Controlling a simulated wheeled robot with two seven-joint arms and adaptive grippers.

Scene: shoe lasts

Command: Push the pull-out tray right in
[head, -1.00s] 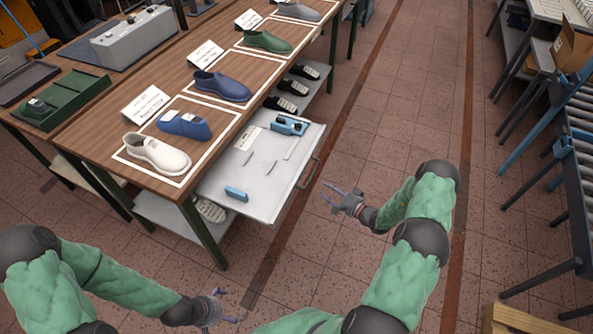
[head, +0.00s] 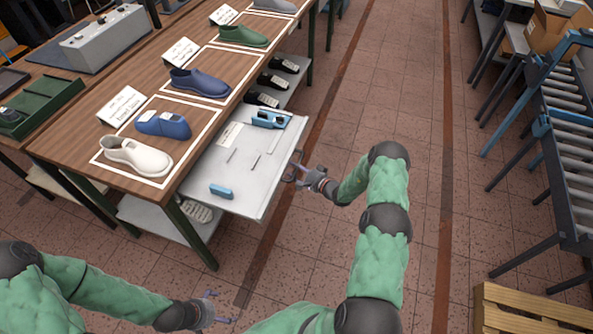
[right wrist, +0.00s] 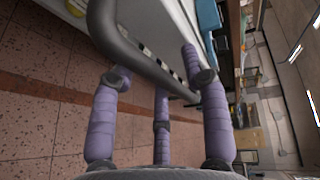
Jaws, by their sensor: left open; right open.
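The pull-out tray (head: 207,182) is a pale grey drawer, standing out from under the wooden table's front edge. On it lie a blue tool (head: 270,119), a small blue block (head: 221,191), a white card (head: 230,135) and two thin sticks. A dark bar handle (head: 294,166) is on its front; it also crosses the right wrist view (right wrist: 135,50). My right gripper (head: 299,174) is open at the handle, its purple fingers close around or beside the bar; I cannot tell whether they touch it. My left gripper (head: 218,308) is open and empty, low over the floor.
The wooden table (head: 70,140) bears a white shoe last (head: 137,156), blue ones and a green one, with cards. A lower shelf holds dark shoes. A roller conveyor (head: 570,150) stands at right, a wooden pallet (head: 525,312) at lower right. The tiled floor between is clear.

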